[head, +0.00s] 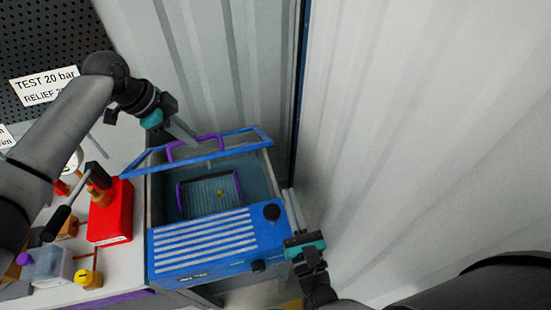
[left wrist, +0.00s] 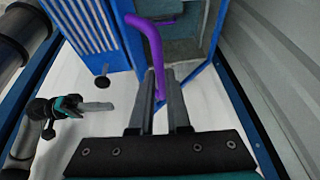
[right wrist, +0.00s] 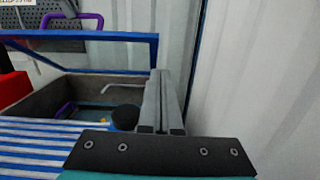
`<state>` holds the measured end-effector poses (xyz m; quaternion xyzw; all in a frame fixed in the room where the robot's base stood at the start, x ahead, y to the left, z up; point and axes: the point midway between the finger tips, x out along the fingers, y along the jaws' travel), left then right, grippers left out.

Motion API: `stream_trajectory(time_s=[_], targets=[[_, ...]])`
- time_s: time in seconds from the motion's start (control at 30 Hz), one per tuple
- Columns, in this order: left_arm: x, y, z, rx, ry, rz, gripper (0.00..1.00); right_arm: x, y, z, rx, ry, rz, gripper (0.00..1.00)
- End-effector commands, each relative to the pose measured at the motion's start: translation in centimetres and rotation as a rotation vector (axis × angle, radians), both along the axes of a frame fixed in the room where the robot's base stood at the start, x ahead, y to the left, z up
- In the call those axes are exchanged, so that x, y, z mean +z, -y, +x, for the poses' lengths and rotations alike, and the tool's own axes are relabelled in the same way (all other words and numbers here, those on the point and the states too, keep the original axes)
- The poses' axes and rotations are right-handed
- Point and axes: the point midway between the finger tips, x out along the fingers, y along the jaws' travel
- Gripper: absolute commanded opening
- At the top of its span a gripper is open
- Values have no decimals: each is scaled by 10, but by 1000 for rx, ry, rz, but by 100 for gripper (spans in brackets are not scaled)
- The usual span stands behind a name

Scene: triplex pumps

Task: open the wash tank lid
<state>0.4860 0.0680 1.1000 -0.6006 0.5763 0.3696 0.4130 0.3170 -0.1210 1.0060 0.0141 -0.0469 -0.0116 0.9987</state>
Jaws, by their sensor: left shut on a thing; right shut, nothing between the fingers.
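The wash tank (head: 205,245) is a blue, white-striped box with an open top. Its blue-framed lid (head: 228,158) is raised and tilted up at the back, with a purple handle (head: 194,141). My left gripper (head: 192,140) is shut on the purple handle, which also shows between the fingers in the left wrist view (left wrist: 157,60). Inside the tank lies a basket (head: 212,196) with purple handles. My right gripper (head: 293,205) is shut and empty beside the tank's front right corner, close to a black knob (head: 271,212). The right wrist view shows the lid (right wrist: 90,45) standing above the tank.
A red block (head: 110,212) and several small parts sit on the white bench left of the tank. A pegboard (head: 50,45) with signs hangs at the back left. Corrugated white wall panels (head: 420,130) stand behind and to the right of the tank.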

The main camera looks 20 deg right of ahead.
Motion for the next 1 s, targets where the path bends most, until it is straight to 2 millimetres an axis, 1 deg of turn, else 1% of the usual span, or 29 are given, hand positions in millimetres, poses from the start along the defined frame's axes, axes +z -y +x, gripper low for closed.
stream_trajectory(time_s=[0.03, 0.13, 0.23, 0.37, 0.5, 0.7, 0.83, 1.0], targets=[[-4, -4, 3, 12, 9, 10, 0, 5, -3, 0, 10, 19, -13, 0], [-4, -4, 3, 12, 9, 10, 0, 11, -7, 2, 20, 41, -29, 0], [-4, -4, 3, 12, 9, 10, 0, 14, -8, 13, 21, 47, -32, 0], [-4, -4, 3, 12, 9, 10, 0, 17, -7, 35, 20, 46, -32, 0], [-4, -4, 3, 12, 9, 10, 0, 20, -7, 61, 20, 45, -31, 0], [-4, -4, 3, 12, 9, 10, 0, 23, -7, 88, 21, 42, -30, 0], [-4, -4, 3, 12, 9, 10, 0, 24, -7, 97, 21, 41, -30, 0], [-4, -4, 3, 12, 9, 10, 0, 24, -7, 99, 21, 39, -30, 0]])
